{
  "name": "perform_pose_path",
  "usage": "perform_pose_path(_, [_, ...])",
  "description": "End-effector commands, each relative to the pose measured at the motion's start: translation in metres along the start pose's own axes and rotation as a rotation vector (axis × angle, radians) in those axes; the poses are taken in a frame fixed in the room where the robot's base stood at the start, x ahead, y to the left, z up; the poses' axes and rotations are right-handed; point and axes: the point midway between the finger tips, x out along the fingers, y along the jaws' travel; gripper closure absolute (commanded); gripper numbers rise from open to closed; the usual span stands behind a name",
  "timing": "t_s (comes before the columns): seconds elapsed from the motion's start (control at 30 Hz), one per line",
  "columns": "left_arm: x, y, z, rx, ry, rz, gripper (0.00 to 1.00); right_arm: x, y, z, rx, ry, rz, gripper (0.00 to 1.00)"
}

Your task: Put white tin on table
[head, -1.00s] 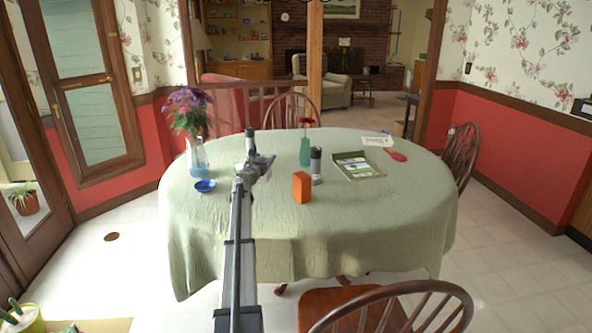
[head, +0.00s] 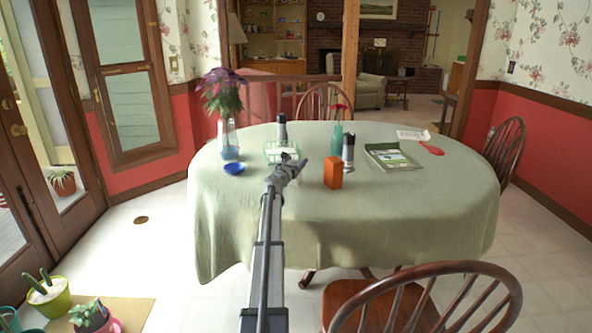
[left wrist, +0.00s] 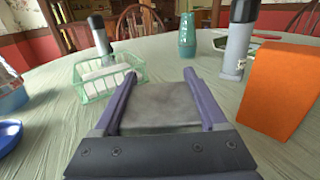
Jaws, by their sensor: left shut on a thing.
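The white tin (left wrist: 160,108) is a flat greyish-white piece between the fingers of my left gripper (left wrist: 165,100) in the left wrist view. The gripper is shut on it. In the head view my left gripper (head: 290,168) is over the table (head: 245,225), which has a pale green cloth, in front of the green wire basket and left of the orange box. I cannot make out the tin clearly there, nor tell whether it touches the cloth. My right gripper is not in view.
Around the gripper stand the green basket (left wrist: 92,88) holding white things, an orange box (head: 333,172), a grey-black cylinder (head: 348,153), a teal vase (left wrist: 187,38) and a blue bowl (head: 234,168). A book (head: 392,157) lies right. The front tablecloth is clear.

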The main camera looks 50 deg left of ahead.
Motion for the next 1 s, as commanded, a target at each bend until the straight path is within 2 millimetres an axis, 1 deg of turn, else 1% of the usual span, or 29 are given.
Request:
perform_pose_path(0.03, [0.0, 0.0, -0.0091, 0.0, 0.0, 0.0, 0.98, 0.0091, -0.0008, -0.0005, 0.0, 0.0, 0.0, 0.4])
perform_pose_path(0.3, [0.0, 0.0, -0.0068, 0.0, 0.0, 0.0, 0.98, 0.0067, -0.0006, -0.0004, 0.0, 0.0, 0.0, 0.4])
perform_pose_path(0.47, [0.0, 0.0, -0.0119, 0.0, 0.0, 0.0, 0.98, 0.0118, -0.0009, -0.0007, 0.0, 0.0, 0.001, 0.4])
perform_pose_path(0.5, [0.0, 0.0, -0.01, 0.0, 0.0, 0.0, 0.21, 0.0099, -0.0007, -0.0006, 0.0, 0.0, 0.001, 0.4])
perform_pose_path(0.7, [0.0, 0.0, -0.0098, 0.0, 0.0, 0.0, 0.0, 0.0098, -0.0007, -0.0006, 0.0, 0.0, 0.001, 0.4])
perform_pose_path(1.0, [0.0, 0.0, -0.0081, 0.0, 0.0, 0.0, 0.0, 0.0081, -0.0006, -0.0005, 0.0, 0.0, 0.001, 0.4])
